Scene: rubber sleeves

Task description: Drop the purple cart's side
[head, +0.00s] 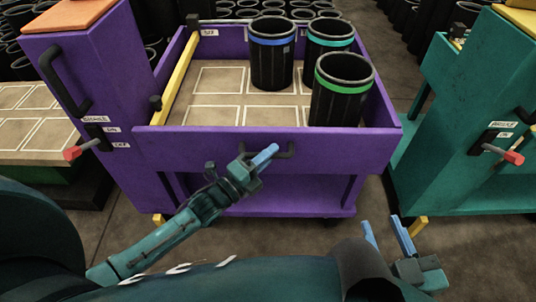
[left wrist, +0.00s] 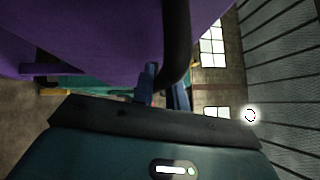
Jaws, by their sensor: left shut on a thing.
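The purple cart (head: 140,60) stands in front of me in the head view. Its near side panel (head: 200,143) is up and closes the front of the tray. A black handle (head: 291,149) sits on that panel's outer face. My left gripper (head: 263,157) is shut on this handle. In the left wrist view the dark handle bar (left wrist: 177,45) runs down to the blue fingertips (left wrist: 164,88), against the purple panel; the exact contact is partly hidden. My right gripper (head: 387,236) is open and empty, low at the right, apart from the cart.
Black sleeves with blue (head: 272,60), teal (head: 328,55) and green (head: 342,95) bands stand in the tray. A yellow bar (head: 180,65) lines its left edge. A red-tipped brake lever (head: 85,149) is at left. A teal cart (head: 465,120) stands right, with a floor gap between.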

